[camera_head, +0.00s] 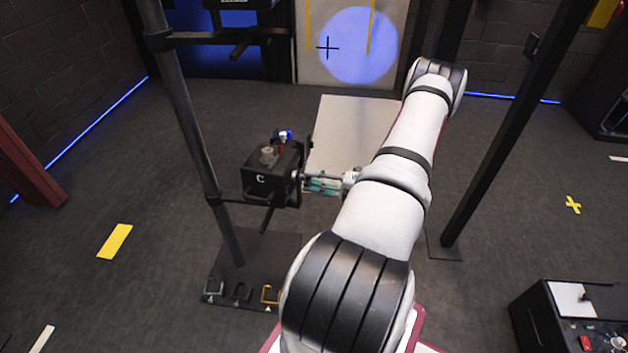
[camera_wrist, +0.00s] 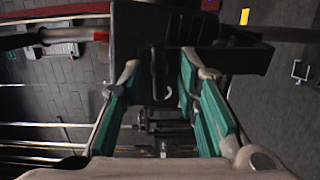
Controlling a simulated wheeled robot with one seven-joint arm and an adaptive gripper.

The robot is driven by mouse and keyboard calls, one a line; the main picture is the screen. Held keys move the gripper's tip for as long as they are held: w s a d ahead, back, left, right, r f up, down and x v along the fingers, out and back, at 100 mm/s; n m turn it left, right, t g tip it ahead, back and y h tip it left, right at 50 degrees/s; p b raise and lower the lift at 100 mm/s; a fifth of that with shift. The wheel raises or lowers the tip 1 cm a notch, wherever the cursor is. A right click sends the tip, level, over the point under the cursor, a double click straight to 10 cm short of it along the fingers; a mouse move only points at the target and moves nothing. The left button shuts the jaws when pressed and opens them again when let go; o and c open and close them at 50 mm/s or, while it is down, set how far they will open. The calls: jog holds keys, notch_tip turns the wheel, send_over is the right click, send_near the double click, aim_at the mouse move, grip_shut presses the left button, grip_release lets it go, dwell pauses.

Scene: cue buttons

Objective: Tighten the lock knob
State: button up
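A black box marked C (camera_head: 262,180) is mounted on a dark upright pole at left centre. My gripper (camera_head: 308,185) reaches it from the right, with its teal fingers at the box's right side. In the wrist view the dark box (camera_wrist: 225,55) fills the top. A narrow black part, apparently the lock knob (camera_wrist: 160,72), stands out between the fingertips of my gripper (camera_wrist: 159,70). The fingers are apart, with a gap showing on each side of it. In the head view the knob cannot be made out clearly behind the fingers.
The dark pole (camera_head: 190,120) stands left of the box, and another black pole (camera_head: 510,130) stands at right. Small square frames (camera_head: 241,292) lie on the base plate below. A pale panel (camera_head: 350,130) lies behind my gripper. A black console (camera_head: 570,315) is at lower right.

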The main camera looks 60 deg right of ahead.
jog(key=v, duration=1.2)
dwell(0.3)
